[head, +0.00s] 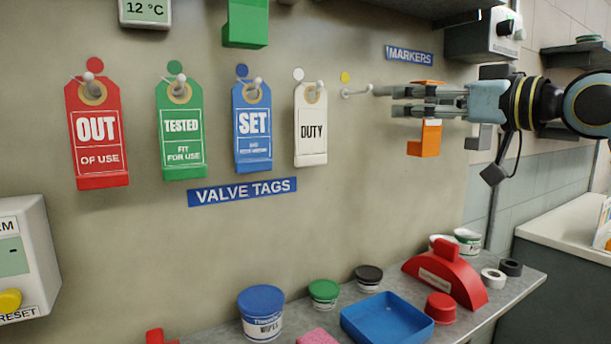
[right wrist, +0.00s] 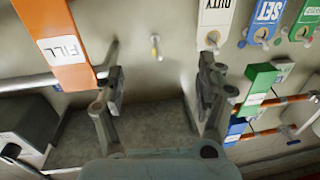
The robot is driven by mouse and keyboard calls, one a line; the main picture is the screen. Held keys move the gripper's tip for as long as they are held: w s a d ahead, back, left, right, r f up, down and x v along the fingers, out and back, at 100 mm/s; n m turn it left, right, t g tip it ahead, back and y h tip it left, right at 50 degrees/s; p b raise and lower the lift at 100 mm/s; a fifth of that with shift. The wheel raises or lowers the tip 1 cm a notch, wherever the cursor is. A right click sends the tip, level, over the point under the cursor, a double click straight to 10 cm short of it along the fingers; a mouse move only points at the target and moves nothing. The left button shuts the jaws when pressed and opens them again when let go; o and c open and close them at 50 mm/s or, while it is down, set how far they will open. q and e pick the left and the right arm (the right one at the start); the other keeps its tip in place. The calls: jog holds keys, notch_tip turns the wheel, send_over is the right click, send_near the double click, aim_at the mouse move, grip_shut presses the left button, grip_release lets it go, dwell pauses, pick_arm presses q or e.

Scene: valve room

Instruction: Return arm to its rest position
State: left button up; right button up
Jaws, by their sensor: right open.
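My right gripper (head: 392,100) reaches in from the right at the wall board, with its fingers pointing left. In the right wrist view the gripper (right wrist: 160,68) is open, with nothing between its fingers. An empty peg (head: 355,93) under a yellow dot (head: 345,76) is just left of the fingertips; in the right wrist view the peg (right wrist: 155,47) shows in the gap beyond them. An orange tag (head: 430,138) is partly hidden behind the fingers; in the right wrist view it reads FILL (right wrist: 62,45) beside one finger. My left gripper is out of view.
Red (head: 98,135), green (head: 182,145), blue (head: 253,140) and white (head: 311,130) tags hang left of the gripper. Below is a shelf with a blue tray (head: 388,320), tubs and a red holder (head: 448,275). A dark box (head: 482,38) juts out above right.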

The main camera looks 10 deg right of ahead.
jog(key=s+a+f+g+h, duration=0.1)
jog(key=s+f+g, duration=0.15)
jog(key=f, duration=0.55)
jog(key=s+a+f+m+g+h, duration=0.1)
jog(key=s+f+h, duration=0.1)
jog(key=s+f, duration=0.35)
jog(key=s+a+f+g+h, duration=0.1)
jog(key=f+g, duration=0.1)
jog(key=f, duration=0.8)
jog(key=s+d+f+m+g+h, duration=0.15)
jog(key=s+f+g, duration=0.25)
jog(key=s+f, duration=0.6)
jog(key=s+f+m+g+h, duration=0.25)
jog(key=s+f+g, duration=0.2)
jog(key=s, duration=0.95)
notch_tip(320, 180, down, 34)
jog(key=s+d+b, duration=0.2)
jog(key=b, duration=0.5)
jog(key=s+d+f+g+b, duration=0.1)
jog(key=s+f+b, duration=0.4)
jog(key=s+f, duration=1.3)
notch_tip(320, 180, down, 3)
jog(key=shift+r+n, duration=0.2)
jog(key=shift+n, duration=0.1)
